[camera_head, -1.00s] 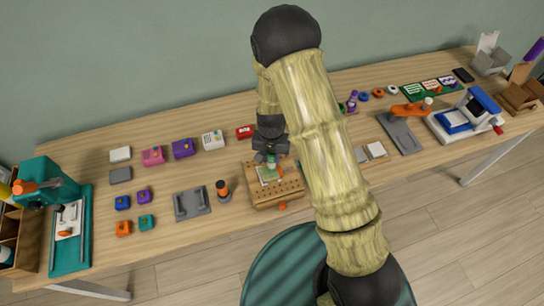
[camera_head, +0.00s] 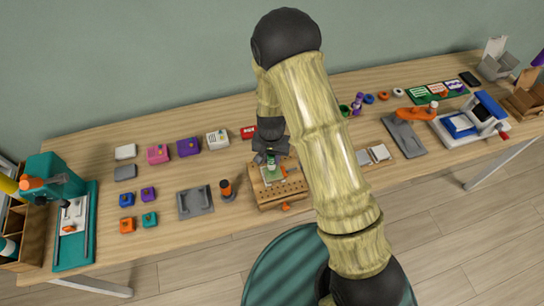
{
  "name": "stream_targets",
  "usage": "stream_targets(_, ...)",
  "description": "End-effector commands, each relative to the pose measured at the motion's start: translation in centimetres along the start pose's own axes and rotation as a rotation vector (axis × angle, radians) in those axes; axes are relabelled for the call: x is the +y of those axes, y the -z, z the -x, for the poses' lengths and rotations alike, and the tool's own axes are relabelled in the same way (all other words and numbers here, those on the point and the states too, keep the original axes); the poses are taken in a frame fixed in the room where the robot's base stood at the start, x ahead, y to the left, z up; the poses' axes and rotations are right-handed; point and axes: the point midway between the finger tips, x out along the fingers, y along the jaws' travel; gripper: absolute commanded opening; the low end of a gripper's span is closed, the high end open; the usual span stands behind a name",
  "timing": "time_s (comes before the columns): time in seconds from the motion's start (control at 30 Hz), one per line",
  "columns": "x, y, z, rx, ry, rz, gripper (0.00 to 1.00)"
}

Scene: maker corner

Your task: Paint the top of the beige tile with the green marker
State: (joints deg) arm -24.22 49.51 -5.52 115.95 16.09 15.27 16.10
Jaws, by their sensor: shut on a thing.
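My gripper (camera_head: 270,153) points down over the wooden block with holes (camera_head: 284,190) near the middle of the table. It is shut on the green marker (camera_head: 271,162), held upright with its lower end at the tile. The beige tile (camera_head: 266,181) lies on top of the block, and its top shows green with a pale edge. The gripper and marker hide part of the tile's far side. I cannot tell how much of the top is green, or whether the tip touches it.
An orange-and-black upright item (camera_head: 226,189) and a grey fixture (camera_head: 195,202) stand left of the block. Pale tiles (camera_head: 379,153) lie to the right, partly behind my arm. Several small coloured boxes (camera_head: 188,147) fill the left. Bare tabletop lies in front of the grey fixture.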

Motion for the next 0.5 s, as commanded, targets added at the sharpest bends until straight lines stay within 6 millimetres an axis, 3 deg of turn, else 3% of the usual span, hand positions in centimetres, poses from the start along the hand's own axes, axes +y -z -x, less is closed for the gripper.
stream_targets(0.5, -1.05, -0.58, -0.11, 0.000, 0.000, 0.001, 0.07)
